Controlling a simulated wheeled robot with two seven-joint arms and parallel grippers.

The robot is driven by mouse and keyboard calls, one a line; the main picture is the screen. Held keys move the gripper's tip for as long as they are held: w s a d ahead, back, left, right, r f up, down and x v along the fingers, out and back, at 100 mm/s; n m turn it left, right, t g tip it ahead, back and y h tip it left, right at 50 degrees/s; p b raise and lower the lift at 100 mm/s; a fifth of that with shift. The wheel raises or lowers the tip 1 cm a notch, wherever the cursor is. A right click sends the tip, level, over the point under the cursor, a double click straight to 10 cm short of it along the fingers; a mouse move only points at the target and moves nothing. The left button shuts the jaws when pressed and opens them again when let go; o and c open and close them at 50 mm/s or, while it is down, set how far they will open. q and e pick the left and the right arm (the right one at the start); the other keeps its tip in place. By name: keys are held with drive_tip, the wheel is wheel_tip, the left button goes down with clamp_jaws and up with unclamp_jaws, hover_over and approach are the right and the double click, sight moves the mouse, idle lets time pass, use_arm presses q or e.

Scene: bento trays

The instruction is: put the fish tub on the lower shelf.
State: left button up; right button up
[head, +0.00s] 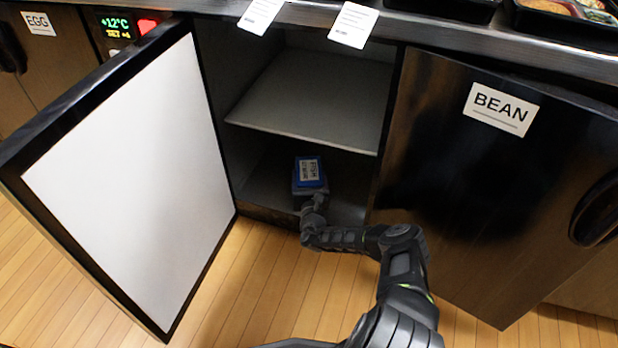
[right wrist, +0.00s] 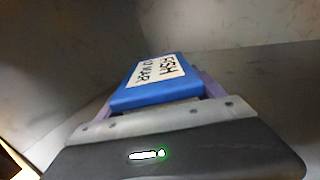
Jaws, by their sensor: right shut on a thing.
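The fish tub (head: 310,171) is a small tub with a blue lid and a white label reading FISH. It is inside the open cabinet at the level of the lower shelf (head: 265,188). My right gripper (head: 309,188) reaches in from the front and is shut on the tub. In the right wrist view the blue lid of the fish tub (right wrist: 150,86) shows just beyond the gripper body, its label facing up. I cannot tell whether the tub's base touches the shelf. My left gripper is not in view.
The upper shelf (head: 315,95) is empty and sits above my right arm. The white-lined door (head: 130,160) stands open at left, and the black door labelled BEAN (head: 470,180) is at right. The lower shelf has bare room around the tub. Trays (head: 570,20) stand on the counter.

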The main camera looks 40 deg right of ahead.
drive_tip(key=o, duration=1.8)
drive_tip(key=shift+c, duration=0.2)
drive_tip(key=shift+r, duration=0.2)
drive_tip(key=p+v, duration=0.6)
drive_tip(key=v, duration=0.5)
drive_tip(key=shift+s+a+f, duration=0.2)
drive_tip(key=shift+s+a, duration=0.1)
drive_tip(key=shift+s, duration=0.15)
